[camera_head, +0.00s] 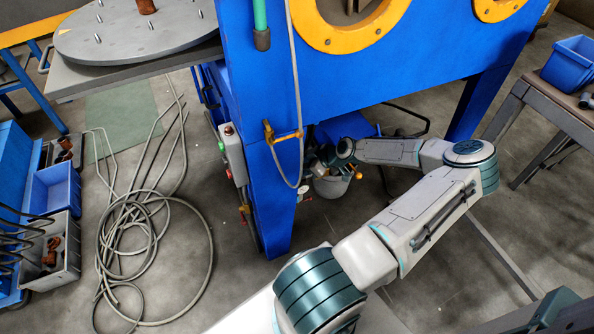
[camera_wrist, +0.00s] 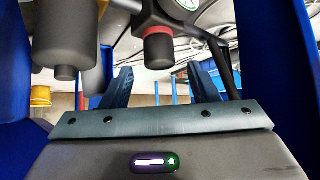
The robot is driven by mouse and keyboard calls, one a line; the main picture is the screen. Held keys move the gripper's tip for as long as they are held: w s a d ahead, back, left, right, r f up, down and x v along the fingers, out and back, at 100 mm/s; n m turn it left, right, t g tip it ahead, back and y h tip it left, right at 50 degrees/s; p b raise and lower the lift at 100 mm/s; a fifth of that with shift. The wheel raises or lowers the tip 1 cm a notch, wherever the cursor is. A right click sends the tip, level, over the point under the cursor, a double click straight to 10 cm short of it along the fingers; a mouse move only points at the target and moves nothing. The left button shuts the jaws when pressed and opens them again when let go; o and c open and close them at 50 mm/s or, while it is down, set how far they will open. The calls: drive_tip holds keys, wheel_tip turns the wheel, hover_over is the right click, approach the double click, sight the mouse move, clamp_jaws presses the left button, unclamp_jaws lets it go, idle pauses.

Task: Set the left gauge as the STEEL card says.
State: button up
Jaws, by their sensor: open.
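In the wrist view, a gauge (camera_wrist: 187,4) with a white face is cut off by the top edge, so I cannot read it. Below it, a dark regulator body carries a knob with a red band (camera_wrist: 158,32) and a black lower end. My gripper (camera_wrist: 160,76) is open, with one dark blue finger on each side of the knob in the picture. I cannot tell how near the knob is in depth, and I see no contact. In the head view, my gripper is partly hidden under the blue cabinet (camera_head: 385,85). No STEEL card shows.
In the wrist view, a grey cylinder (camera_wrist: 66,40) hangs left of the knob, and blue walls stand at both sides. In the head view, a blue leg (camera_head: 270,195), a grey hose (camera_head: 299,100) and a control box (camera_head: 232,155) are close by. Coiled cable (camera_head: 150,235) lies on the floor.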

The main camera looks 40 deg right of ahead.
drive_tip(key=shift+b+x, duration=0.35)
drive_tip(key=shift+x, duration=1.6)
drive_tip(key=c, duration=1)
drive_tip(key=shift+o, duration=0.2)
drive_tip(key=shift+r, duration=0.15)
drive_tip(key=shift+m+t+h+p, duration=0.4)
drive_tip(key=shift+m+h+p, duration=0.6)
drive_tip(key=shift+m, duration=0.4)
drive_tip(key=shift+m+h, duration=1.7)
drive_tip(key=shift+m, duration=0.4)
